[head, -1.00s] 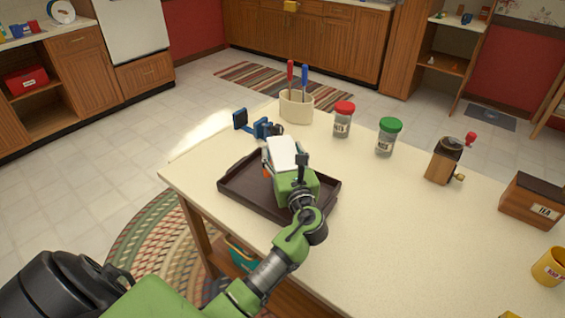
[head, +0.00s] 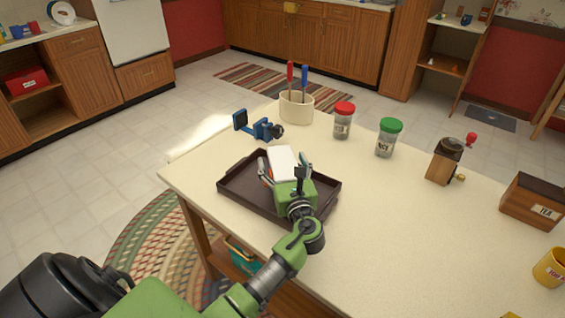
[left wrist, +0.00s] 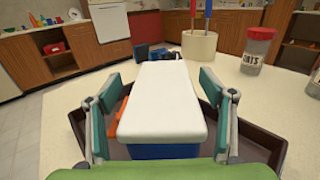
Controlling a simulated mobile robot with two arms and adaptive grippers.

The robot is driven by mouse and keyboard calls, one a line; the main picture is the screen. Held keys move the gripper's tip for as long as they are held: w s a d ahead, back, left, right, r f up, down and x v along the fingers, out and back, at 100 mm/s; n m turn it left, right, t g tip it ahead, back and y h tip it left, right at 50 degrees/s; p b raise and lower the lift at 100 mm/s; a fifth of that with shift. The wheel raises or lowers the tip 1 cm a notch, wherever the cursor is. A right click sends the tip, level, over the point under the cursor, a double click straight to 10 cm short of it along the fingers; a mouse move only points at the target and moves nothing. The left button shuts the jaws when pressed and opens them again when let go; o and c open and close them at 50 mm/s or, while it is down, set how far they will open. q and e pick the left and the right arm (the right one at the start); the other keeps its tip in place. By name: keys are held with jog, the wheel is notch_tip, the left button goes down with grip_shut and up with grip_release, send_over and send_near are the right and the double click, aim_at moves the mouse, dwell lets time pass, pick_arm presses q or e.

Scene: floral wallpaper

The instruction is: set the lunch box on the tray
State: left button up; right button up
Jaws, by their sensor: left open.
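The lunch box (head: 282,160) has a white lid, and the left wrist view shows its lid (left wrist: 160,95), blue body and an orange part at its left side. It is within the rim of the dark brown tray (head: 235,188), and appears to rest there; its underside is hidden. The tray lies on the cream table. My left gripper (head: 284,166) is over the tray, open, with one finger on each side of the lunch box. In the left wrist view there are gaps between its fingers (left wrist: 160,84) and the box. My right gripper is not in view.
A blue clamp-like object (head: 255,127) stands behind the tray. A cream crock (head: 296,108) with red and blue handles, a red-lidded jar (head: 343,122) and a green-lidded jar (head: 387,138) stand beyond. A grinder (head: 444,162) and tea box (head: 533,200) are right.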

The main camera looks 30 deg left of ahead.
aim_at(289, 179)
pick_arm(q)
jog(key=shift+r, duration=0.2)
jog(key=v, duration=1.1)
jog(key=shift+s+d+f+b, duration=0.1)
jog(key=shift+d+b, duration=0.05)
jog(key=shift+b, duration=0.15)
jog(key=shift+s+d, duration=0.25)
